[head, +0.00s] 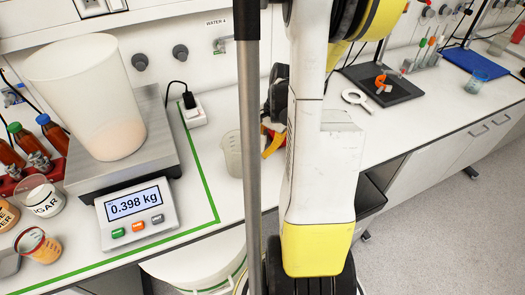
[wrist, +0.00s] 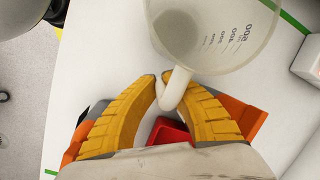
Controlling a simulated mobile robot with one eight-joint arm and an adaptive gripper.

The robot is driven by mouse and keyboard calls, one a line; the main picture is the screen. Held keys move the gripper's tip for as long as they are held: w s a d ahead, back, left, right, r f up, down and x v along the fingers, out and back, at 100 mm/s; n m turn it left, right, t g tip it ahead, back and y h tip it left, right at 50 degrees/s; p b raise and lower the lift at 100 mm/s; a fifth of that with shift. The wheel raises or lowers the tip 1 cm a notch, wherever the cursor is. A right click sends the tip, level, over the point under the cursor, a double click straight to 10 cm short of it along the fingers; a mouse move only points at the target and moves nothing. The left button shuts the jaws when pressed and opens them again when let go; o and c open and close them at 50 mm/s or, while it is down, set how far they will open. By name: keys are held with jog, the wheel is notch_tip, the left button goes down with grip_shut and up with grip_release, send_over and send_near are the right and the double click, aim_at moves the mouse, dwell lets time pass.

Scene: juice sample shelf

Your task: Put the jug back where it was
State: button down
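The jug (wrist: 225,40) is a translucent plastic vessel with grey graduation marks and a handle; it looks empty. In the wrist view it is at the top, with its handle (wrist: 175,90) towards me. My gripper (wrist: 158,78) has its yellow fingertips closed in around the handle, with a narrow gap between them. In the head view the jug (head: 232,153) is partly hidden behind a grey pole, and my gripper (head: 272,138) is mostly hidden by my arm. The jug looks upright over the bench; I cannot tell whether its base touches.
A large translucent beaker (head: 95,85) with pinkish contents stands on the scale (head: 138,205), which reads 0.398 kg. Brown bottles (head: 52,135) and small cups (head: 42,198) crowd the left. A green line (head: 205,190) borders this area. The bench (head: 395,140) at right has clear space.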

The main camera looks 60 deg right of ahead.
aim_at(249, 138)
jog(key=shift+f, duration=0.2)
jog(key=c, duration=1.6)
grip_release()
jog(key=shift+r, duration=0.1)
jog(key=p+v, duration=0.4)
jog(key=v, duration=0.8)
jog(key=w+a+r+n, duration=0.1)
jog(key=a, duration=0.1)
jog(key=w+a+r+n, duration=0.1)
jog(key=a, duration=0.1)
jog(key=w+a+n+h, duration=0.1)
jog(key=w+a, duration=0.1)
jog(key=shift+r, duration=0.4)
jog(key=a+r+n+t, duration=0.2)
jog(key=a+n, duration=0.3)
jog(key=a, duration=0.3)
jog(key=w+a+r+n+t, duration=0.1)
jog(key=a+n, duration=0.3)
jog(key=a, duration=0.5)
jog(key=w+a+r+n+t+h, duration=0.1)
jog(key=a+r+n+t, duration=0.1)
jog(key=a+n, duration=0.3)
jog(key=shift+a+r+n+t, duration=0.15)
jog(key=shift+a+r, duration=0.1)
jog(key=shift+a, duration=0.8)
jog(key=shift+a+r+n+t, duration=0.15)
jog(key=shift+a+r, duration=0.05)
jog(key=shift+a, duration=0.85)
